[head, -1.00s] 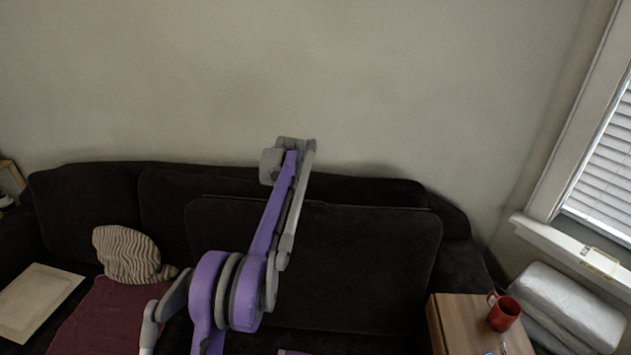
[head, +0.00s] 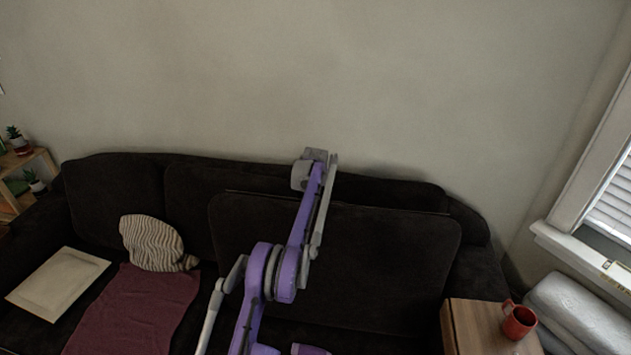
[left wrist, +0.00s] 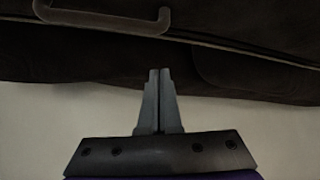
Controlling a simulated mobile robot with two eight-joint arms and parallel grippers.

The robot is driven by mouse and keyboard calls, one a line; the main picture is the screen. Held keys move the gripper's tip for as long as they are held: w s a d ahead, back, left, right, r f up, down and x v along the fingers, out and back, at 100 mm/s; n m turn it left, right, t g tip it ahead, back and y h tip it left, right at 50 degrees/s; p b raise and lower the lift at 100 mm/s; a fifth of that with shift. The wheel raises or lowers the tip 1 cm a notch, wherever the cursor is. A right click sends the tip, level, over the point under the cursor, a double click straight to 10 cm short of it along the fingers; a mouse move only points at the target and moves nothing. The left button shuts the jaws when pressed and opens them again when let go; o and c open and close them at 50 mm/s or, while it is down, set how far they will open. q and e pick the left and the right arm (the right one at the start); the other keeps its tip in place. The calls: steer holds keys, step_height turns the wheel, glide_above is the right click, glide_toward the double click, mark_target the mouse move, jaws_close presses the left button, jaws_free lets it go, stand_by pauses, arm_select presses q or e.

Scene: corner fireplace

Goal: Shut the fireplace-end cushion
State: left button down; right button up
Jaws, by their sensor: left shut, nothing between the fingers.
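A large dark brown cushion (head: 390,250) stands raised and leaning back against the sofa's backrest, right of centre in the head view. My left arm reaches up in front of it. Its wrist end is at the cushion's top edge, near the wall; the fingertips cannot be made out there. In the left wrist view my left gripper (left wrist: 159,78) is shut and empty, its tips over dark upholstery. A grey bar-shaped handle (left wrist: 105,20) and a pale seam show above them in that view. Whether the fingers touch the cushion I cannot tell. My right gripper is not in view.
A wooden side table (head: 487,325) with a red mug (head: 518,322) stands at the sofa's right end, with pale stacked cushions (head: 575,310) beside it. A striped pillow (head: 152,243), maroon cloth (head: 135,305) and white panel (head: 58,283) lie on the sofa's left.

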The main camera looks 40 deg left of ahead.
mark_target(317, 207)
arm_select(q)
steer(key=shift+s+d+f, duration=0.25)
steer(key=shift+d, duration=0.05)
steer(key=shift+s+d+f+b, duration=0.1)
steer(key=shift+s+d+b, duration=0.15)
steer(key=shift+b, duration=0.05)
steer(key=shift+s+d, duration=0.5)
steer(key=shift+s, duration=0.15)
steer(key=shift+s+d+f, duration=0.1)
steer(key=shift+s+d, duration=0.15)
steer(key=shift+d, duration=0.1)
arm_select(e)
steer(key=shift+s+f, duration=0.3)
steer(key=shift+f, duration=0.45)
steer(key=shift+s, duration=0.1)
